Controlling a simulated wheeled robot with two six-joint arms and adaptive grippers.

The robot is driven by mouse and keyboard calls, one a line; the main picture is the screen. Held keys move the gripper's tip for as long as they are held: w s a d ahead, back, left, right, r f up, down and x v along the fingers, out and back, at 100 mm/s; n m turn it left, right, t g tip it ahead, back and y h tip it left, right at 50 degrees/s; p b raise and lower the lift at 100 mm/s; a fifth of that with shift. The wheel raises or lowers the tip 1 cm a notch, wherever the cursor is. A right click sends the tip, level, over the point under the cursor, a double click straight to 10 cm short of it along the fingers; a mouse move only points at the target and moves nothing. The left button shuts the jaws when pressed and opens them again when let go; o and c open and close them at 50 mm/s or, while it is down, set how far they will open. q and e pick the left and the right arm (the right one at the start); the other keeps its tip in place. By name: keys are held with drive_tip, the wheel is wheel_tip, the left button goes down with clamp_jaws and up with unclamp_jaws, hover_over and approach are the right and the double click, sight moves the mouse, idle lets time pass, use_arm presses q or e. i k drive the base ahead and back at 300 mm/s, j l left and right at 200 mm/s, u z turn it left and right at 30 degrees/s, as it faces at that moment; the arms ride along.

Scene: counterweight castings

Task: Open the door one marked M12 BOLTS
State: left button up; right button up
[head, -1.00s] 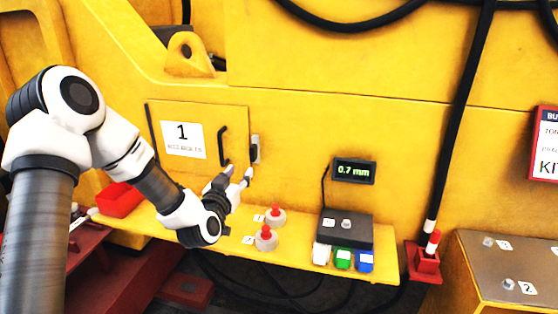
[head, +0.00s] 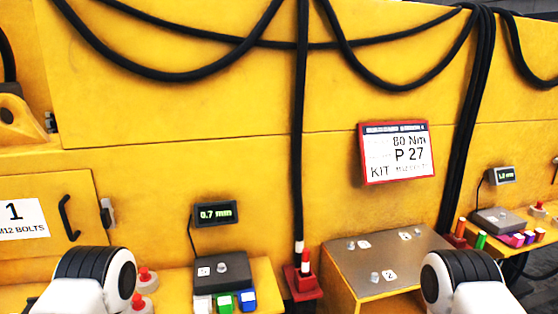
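The yellow door (head: 48,235) marked 1 M12 BOLTS is at the left edge of the head view, partly cut off by the frame. Its white label (head: 20,219) and black bar handle (head: 68,217) show. A small grey latch plate (head: 107,212) is on the panel just right of the door. The door appears shut, flush with the panel. White and black links of my arms show at the bottom left and bottom right. Neither gripper is in the picture.
A ledge holds red-topped buttons (head: 145,276), a grey box (head: 221,270) and a display (head: 215,213) reading 0.7 mm. A bolt table (head: 350,283) stands to the right, below a red-framed sign (head: 396,152). Black cables (head: 300,120) hang in front of the wall.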

sight(51, 214)
drive_tip(key=u, duration=1.35)
